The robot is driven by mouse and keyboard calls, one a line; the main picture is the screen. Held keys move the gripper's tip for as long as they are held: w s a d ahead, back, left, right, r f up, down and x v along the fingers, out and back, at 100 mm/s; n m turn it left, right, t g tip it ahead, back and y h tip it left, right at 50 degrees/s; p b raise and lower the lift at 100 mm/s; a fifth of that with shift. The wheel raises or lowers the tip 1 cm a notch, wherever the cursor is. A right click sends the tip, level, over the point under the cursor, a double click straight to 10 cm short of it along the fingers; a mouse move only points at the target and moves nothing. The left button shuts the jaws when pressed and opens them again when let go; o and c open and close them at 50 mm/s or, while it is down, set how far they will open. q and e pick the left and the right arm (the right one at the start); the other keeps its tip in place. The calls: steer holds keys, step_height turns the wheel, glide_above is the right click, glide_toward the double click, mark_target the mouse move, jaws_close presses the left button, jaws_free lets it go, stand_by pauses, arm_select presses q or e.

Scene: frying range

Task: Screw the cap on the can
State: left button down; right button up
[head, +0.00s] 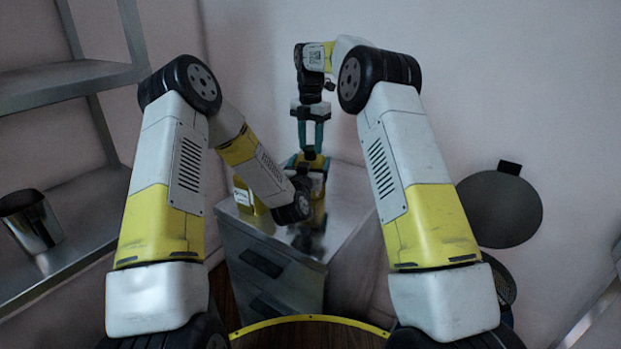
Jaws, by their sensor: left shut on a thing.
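A yellow can (248,197) stands on the metal cabinet, largely hidden behind my left forearm.
The metal cabinet (352,215) has a shiny top and drawer fronts and stands against the wall. A metal shelf (75,82) is at the left, with a steel container (30,220) on its lower board. A dark round pan (500,210) hangs on the right wall.

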jaws_close()
steer(key=m, duration=1.7)
steer(key=shift+m, duration=0.3)
steer(key=m, duration=1)
steer(key=shift+f+m, duration=0.1)
steer(key=shift+m, duration=0.3)
steer(key=m, duration=1.5)
steer(key=o, duration=0.9)
jaws_free()
steer(key=shift+r, duration=3.7)
